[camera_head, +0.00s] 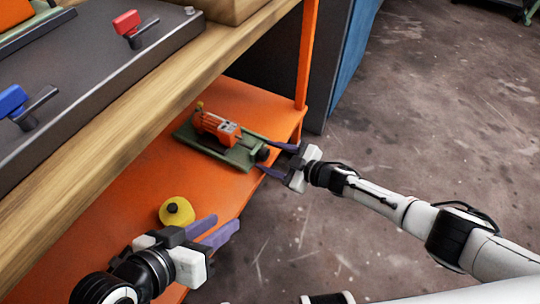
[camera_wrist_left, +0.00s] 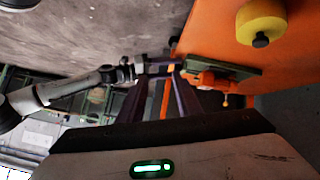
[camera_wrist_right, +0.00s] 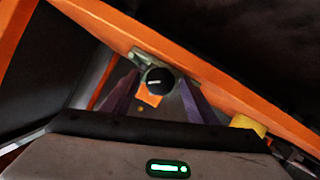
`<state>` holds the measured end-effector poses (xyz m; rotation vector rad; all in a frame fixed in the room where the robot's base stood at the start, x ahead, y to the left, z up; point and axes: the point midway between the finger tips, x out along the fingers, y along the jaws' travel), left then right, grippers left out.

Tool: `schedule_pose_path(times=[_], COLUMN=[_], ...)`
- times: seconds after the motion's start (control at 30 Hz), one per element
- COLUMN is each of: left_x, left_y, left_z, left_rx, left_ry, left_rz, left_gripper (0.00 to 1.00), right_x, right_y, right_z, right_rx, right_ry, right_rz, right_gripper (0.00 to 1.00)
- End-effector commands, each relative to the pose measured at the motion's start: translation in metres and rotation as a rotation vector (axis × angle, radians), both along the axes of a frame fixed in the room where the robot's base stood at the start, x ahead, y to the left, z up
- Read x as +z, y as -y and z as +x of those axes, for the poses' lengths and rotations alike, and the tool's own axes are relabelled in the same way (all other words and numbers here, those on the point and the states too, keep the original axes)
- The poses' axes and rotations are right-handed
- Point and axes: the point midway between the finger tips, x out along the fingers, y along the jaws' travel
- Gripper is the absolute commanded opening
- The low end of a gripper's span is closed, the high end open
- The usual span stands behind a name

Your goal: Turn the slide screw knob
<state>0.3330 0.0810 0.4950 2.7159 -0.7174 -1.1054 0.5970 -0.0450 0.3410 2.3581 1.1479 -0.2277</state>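The slide screw knob (camera_head: 262,154) is a small black round knob on the end of a green slide base (camera_head: 236,156) on the orange shelf. The base carries an orange block (camera_head: 210,125) with a grey part. My right gripper (camera_head: 264,156) is open, one purple finger on either side of the knob, with no clear contact. The right wrist view shows the knob (camera_wrist_right: 159,81) between the fingers. My left gripper (camera_head: 226,220) is open with a narrow gap, empty, in front of the shelf edge. The left wrist view shows the green base (camera_wrist_left: 225,66) beyond its fingers.
A yellow round object (camera_head: 176,211) with a black top sits on the orange shelf (camera_head: 120,230) near my left gripper. An orange post (camera_head: 305,60) stands at the shelf's far corner. A wooden bench top (camera_head: 130,115) overhangs the shelf. The floor (camera_head: 440,110) at right is clear.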

Motion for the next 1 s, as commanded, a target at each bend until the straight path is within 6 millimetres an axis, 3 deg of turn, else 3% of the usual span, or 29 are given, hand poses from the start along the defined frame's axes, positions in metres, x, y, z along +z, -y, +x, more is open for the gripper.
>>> schedule_pose_path(times=[0.27,0.33,0.5,0.7,1.0], left_x=[0.005,0.008,-0.014,-0.022,-0.019], left_y=[-0.001,-0.002,-0.014,-0.026,-0.032], left_z=[0.000,0.000,-0.006,-0.011,-0.011], left_rx=[0.000,0.000,0.001,0.021,0.057], left_ry=[0.001,-0.004,-0.079,-0.102,-0.073], left_rz=[0.006,0.019,0.103,0.148,0.137], left_gripper=[0.31,0.31,0.31,0.31,0.31], right_x=[0.004,0.008,0.022,0.034,0.038], right_y=[0.004,0.011,0.034,0.058,0.071], right_z=[-0.003,-0.009,-0.030,-0.053,-0.065], right_rx=[0.000,-0.001,-0.001,0.000,0.000], right_ry=[-0.001,-0.002,-0.002,-0.002,0.001], right_rz=[0.001,0.000,0.000,0.000,0.001], right_gripper=[0.53,0.53,0.53,0.53,0.53])
